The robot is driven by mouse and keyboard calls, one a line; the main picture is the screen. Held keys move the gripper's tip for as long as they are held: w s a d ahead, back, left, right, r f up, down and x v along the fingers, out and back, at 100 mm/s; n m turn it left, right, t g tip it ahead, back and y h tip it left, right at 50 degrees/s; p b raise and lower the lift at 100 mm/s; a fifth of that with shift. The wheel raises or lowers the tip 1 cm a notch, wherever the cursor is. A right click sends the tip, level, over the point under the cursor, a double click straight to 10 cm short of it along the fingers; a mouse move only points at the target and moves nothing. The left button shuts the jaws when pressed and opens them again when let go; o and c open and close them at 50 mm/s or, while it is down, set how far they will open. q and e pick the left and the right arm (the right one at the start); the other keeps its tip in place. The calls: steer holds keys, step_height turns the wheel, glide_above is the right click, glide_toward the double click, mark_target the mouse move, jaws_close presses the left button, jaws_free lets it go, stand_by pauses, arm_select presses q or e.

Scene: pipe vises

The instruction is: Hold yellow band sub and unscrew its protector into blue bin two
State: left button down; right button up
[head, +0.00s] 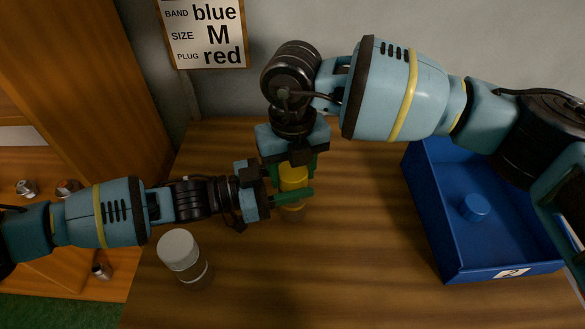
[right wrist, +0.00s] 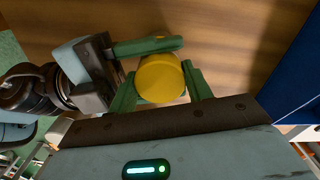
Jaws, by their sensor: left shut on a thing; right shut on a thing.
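A yellow cap-like protector (head: 293,177) stands upright near the middle of the table, on top of the yellow band sub (head: 292,207). My right gripper (head: 290,168) comes from above and is shut on the protector. In the right wrist view the round yellow top of the protector (right wrist: 160,78) sits between its green fingers (right wrist: 158,88). My left gripper (head: 288,197) comes in level from the left, just below, and is shut on the sub. Its fingers hide most of the sub. A blue bin (head: 455,272) stands at the right with a blue cap (head: 474,207) inside.
A clear jar-like piece with a white top (head: 181,250) stands on the table at the front left, close to my left arm. A sign (head: 205,35) on the wall reads band blue, size M, plug red. Several small metal parts lie on a shelf at the left.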

steer(key=n, duration=0.3)
steer(key=o, duration=1.1)
steer(key=shift+r, duration=0.1)
steer(key=shift+r, duration=2.15)
steer(key=shift+c, duration=0.5)
